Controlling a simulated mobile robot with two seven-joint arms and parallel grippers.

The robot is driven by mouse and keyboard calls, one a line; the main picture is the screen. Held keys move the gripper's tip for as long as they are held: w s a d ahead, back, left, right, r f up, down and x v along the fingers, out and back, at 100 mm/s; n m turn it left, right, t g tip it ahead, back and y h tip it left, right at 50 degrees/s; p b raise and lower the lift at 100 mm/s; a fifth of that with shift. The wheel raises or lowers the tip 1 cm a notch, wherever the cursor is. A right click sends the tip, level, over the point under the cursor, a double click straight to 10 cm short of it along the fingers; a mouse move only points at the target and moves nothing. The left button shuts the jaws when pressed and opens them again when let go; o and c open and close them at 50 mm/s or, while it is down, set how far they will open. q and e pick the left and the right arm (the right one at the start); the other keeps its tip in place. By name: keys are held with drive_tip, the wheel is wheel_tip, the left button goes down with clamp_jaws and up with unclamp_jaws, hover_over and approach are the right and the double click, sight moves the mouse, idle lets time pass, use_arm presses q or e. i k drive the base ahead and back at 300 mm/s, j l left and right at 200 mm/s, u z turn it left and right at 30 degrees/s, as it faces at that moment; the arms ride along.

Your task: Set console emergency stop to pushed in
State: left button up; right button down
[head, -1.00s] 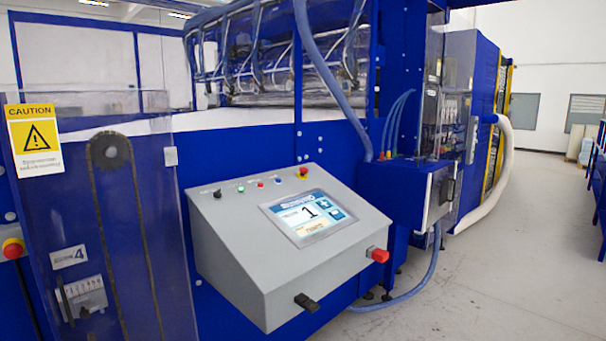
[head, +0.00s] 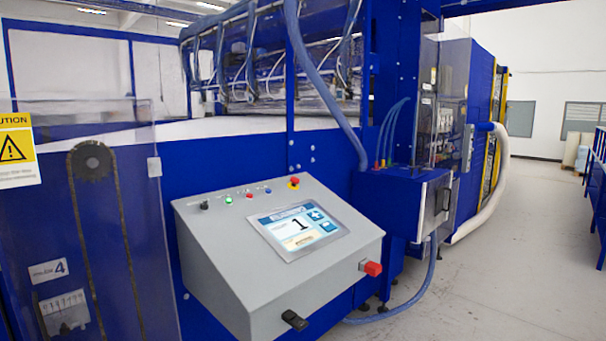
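The grey console (head: 213,270) stands in front of the blue machine, with a sloped top panel and a lit screen (head: 298,232) showing a large "1". A small red emergency stop button (head: 294,181) on a yellow base sits at the top right of the panel, above the screen. I cannot tell at this size whether it is pushed in or out. A red switch (head: 372,268) is on the front face at the right, and a black handle (head: 294,320) is at the lower front. Neither of my grippers is in view.
A clear guard panel (head: 120,200) with a yellow caution sign (head: 15,150) stands at the left. A blue box (head: 402,198) with hoses is right of the console, and a blue hose (head: 428,275) loops near the floor. Grey floor (head: 510,260) is open at the right.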

sight(294, 180)
drive_tip(key=i+l, duration=0.25)
drive_tip(key=l, duration=0.2)
drive_tip(key=i+l, duration=0.25)
drive_tip(key=l, duration=0.15)
drive_tip(key=i+l+z, duration=0.1)
drive_tip(key=i+l, duration=0.15)
drive_tip(key=l, duration=0.2)
drive_tip(key=i+l, duration=0.25)
drive_tip(key=l, duration=0.15)
drive_tip(key=i+l, duration=0.25)
drive_tip(key=l, duration=0.2)
